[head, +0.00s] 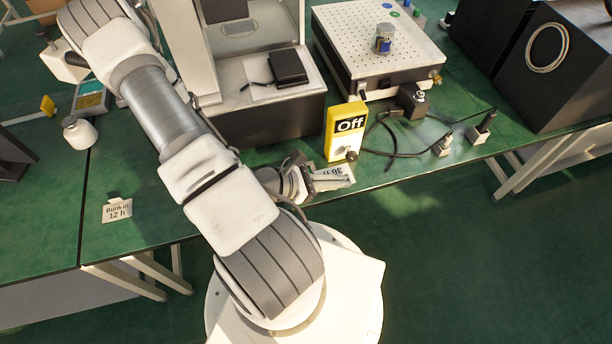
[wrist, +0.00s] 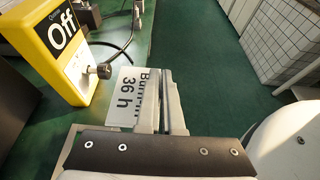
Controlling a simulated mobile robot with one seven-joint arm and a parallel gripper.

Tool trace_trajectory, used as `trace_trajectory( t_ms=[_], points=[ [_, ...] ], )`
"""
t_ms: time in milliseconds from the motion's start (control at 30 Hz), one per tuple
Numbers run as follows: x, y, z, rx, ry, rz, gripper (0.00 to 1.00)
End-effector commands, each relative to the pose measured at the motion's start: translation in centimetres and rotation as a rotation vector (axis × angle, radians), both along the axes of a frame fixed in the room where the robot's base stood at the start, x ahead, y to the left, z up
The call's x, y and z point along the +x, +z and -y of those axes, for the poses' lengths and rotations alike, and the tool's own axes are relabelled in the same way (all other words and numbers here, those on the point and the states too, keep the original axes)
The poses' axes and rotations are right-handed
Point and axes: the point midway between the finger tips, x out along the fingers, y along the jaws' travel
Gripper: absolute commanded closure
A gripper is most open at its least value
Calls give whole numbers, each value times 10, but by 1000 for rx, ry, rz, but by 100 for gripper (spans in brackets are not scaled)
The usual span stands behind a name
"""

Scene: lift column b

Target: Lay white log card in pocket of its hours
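A white card reading "Burn-in 36 h" (wrist: 127,96) is beside my gripper's fingers in the wrist view. It also shows in the head view (head: 335,171), turned upside down near the bench's front edge. My gripper (head: 316,180) is low over that edge. In the wrist view its two fingers (wrist: 168,100) are close together, with a narrow gap. The left finger covers part of the card's print; I cannot tell whether the fingers grip it. A white plate reading "Burn-in 12 h" (head: 117,210) is on the bench at the left. I cannot make out any pocket opening.
A yellow box marked "Off" (head: 346,131), with a knob, stands close behind my gripper. Black cables (head: 381,137) lie to its right. A perforated white-topped unit (head: 345,40) is behind. The green bench between the 12 h plate and my gripper is partly hidden by my arm.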

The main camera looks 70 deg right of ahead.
Motion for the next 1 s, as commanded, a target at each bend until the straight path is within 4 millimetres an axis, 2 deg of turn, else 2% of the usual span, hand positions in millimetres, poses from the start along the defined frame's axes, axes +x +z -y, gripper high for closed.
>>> trace_trajectory(
  t_ms=[267, 500, 1000],
  points=[
    [4, -5, 1, -2, 1, 3, 100],
    [24, -22, 4, -4, 0, 7, 100],
    [54, -41, 10, -4, 2, 5, 100]
  ],
)
